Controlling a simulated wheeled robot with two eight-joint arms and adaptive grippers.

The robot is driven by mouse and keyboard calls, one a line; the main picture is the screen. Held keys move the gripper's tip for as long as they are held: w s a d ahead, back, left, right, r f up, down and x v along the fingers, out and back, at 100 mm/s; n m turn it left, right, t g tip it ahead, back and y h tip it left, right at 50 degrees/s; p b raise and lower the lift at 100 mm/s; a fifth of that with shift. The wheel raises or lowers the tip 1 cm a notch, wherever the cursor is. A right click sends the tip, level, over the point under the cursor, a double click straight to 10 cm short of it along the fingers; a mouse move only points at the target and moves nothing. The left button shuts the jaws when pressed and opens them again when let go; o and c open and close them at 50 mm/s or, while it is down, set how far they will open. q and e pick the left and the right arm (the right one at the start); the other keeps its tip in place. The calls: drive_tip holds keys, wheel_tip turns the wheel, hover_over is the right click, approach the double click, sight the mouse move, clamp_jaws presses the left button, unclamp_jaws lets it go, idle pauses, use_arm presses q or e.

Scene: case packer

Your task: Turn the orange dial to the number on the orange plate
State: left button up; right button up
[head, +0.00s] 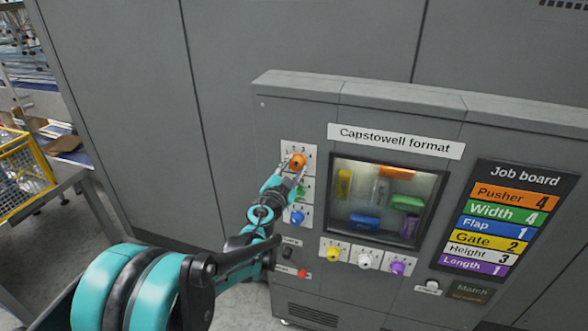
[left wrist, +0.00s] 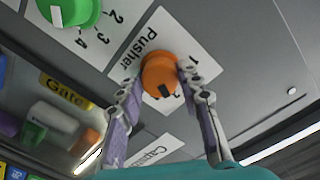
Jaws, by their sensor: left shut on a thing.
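The orange dial (head: 298,160) sits on a white label plate at the upper left of the grey panel. In the left wrist view the orange dial (left wrist: 158,70) is beside the word "Pusher", and its black mark faces the lower edge of the picture, near a partly hidden digit. My left gripper (head: 293,172) is shut on the orange dial, with one finger on each side of it; the fingers (left wrist: 161,80) also show in the left wrist view. The orange plate (head: 511,197) on the job board reads "Pusher 4". My right gripper is not in view.
Below the orange dial are a green dial (head: 301,190) and a blue dial (head: 296,217). Yellow (head: 333,254), white (head: 364,261) and purple (head: 397,268) dials stand under the display window. The job board (head: 524,180) is at the right.

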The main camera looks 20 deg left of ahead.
use_arm(q)
drive_tip(key=m, duration=0.3)
drive_tip(key=shift+m, duration=2.2)
drive_tip(key=o, duration=1.2)
drive_tip(key=shift+c, duration=0.2)
drive_tip(key=shift+s, duration=0.1)
drive_tip(key=s, duration=1.2)
drive_tip(key=shift+a+r, duration=0.2)
